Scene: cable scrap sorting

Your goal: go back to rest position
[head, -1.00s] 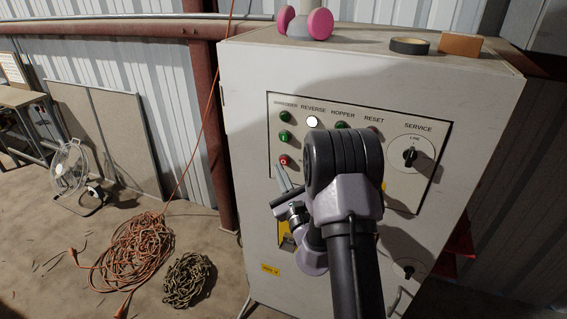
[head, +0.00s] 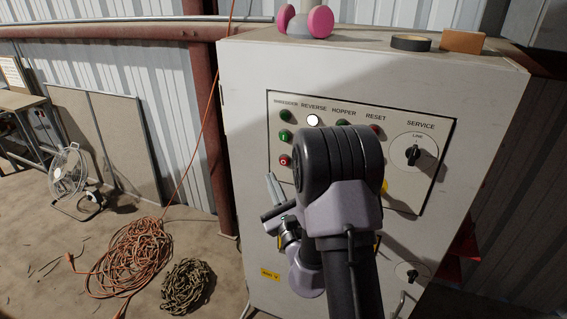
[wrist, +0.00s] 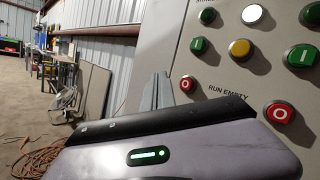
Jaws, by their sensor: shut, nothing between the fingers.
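My gripper (head: 270,182) is just left of the lower part of a button panel (head: 436,180) on a pale cabinet. Its narrow fingers are together, with nothing seen between them; they also show in the wrist view (wrist: 156,92). The fingertips appear below and left of a red button (head: 285,160), which also shows in the wrist view (wrist: 187,84). I see no contact with it. A white button (head: 312,121) looks lit. My arm hides the lower middle of the panel.
The cabinet (head: 240,75) carries pink-ended earmuffs (head: 320,21), a black tape roll (head: 410,43) and a brown block (head: 462,41). An orange cable coil (head: 130,258), a chain pile (head: 187,286) and a fan (head: 68,172) occupy the floor at left.

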